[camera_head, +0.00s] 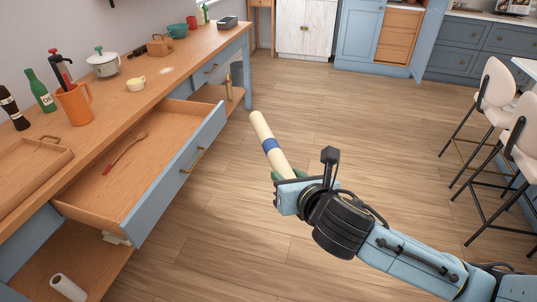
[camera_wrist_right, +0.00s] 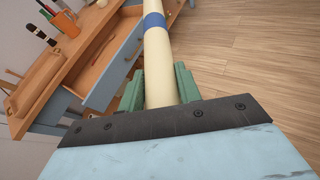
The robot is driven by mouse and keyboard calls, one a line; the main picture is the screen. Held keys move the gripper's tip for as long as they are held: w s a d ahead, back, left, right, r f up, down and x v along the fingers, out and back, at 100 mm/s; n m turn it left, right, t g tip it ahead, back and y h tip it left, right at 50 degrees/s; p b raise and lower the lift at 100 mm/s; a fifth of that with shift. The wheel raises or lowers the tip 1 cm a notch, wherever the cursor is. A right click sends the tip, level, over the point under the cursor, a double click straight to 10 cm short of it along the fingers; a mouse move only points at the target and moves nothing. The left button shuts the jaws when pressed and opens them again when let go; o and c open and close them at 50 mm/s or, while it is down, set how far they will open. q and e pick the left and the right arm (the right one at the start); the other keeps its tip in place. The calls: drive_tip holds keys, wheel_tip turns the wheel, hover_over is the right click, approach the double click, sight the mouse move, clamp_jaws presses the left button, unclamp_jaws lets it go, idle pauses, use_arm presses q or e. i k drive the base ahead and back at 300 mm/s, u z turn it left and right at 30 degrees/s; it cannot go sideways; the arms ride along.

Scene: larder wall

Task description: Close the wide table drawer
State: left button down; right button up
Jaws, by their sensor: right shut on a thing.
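The wide table drawer (camera_head: 160,196) is pulled well out of the long wooden table, with a blue front and a brass handle (camera_head: 193,160). A wooden spoon with a red handle end (camera_head: 125,151) lies inside it. My right gripper (camera_head: 278,176) is shut on a cream rod with a blue band (camera_head: 262,130), held over the floor to the right of the drawer front and apart from it. In the right wrist view the rod (camera_wrist_right: 158,65) stands between the green fingers, and the open drawer (camera_wrist_right: 105,72) is at left. My left gripper is not in view.
A paper roll (camera_head: 68,287) lies on the lower shelf. Stools (camera_head: 495,90) stand at right. The floor between is clear.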

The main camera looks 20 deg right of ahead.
sight(128, 202)
drive_tip(key=z, duration=1.25)
drive_tip(key=i, duration=1.35)
drive_tip(key=u, duration=0.7)
drive_tip(key=i, duration=0.5)
drive_tip(key=u, duration=0.6)
